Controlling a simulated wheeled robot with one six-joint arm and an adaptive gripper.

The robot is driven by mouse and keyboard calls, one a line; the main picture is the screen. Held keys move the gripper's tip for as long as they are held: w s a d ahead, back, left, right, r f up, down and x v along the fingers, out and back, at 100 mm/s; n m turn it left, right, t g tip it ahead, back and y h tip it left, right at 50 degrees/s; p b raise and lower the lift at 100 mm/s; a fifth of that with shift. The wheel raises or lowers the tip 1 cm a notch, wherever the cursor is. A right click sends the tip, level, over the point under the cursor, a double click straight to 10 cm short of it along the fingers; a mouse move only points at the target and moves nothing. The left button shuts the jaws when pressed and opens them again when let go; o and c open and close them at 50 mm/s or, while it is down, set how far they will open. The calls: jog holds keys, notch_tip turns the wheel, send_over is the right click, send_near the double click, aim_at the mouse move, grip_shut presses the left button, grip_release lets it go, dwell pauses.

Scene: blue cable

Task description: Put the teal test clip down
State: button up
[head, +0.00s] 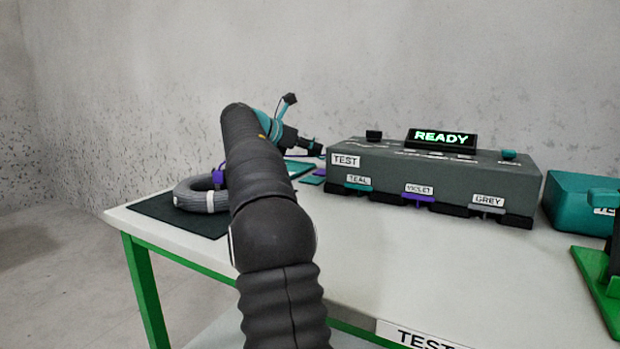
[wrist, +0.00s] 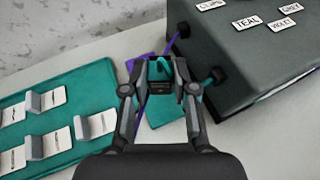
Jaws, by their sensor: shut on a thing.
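The teal test clip (wrist: 162,68) shows as a small teal piece between my fingertips in the wrist view; most of it is hidden by the fingers. My gripper (wrist: 161,80) is shut on it, over the strip of table beside the grey test box (wrist: 245,50). A teal square pad (wrist: 168,112) lies below and just right of the fingers, and a violet pad (wrist: 138,66) lies partly behind them. In the head view my gripper (head: 314,148) is at the left end of the test box (head: 430,172). The clip cannot be made out there.
A teal board with white labelled cards (wrist: 70,118) lies left of the gripper. The box's side has dark knobs with violet and teal leads. A teal bin (head: 575,200) stands right. The display reads READY.

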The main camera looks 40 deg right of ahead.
aim_at(310, 180)
jog(key=shift+f+b, duration=1.05)
jog(key=shift+f, duration=2)
jog(key=shift+f, duration=0.2)
jog(key=o, duration=0.8)
jog(key=shift+c, duration=0.2)
jog(key=shift+r, duration=0.2)
jog(key=p+v, duration=0.2)
jog(key=v, duration=1)
jog(key=shift+w, duration=0.1)
jog(key=shift+r, duration=0.1)
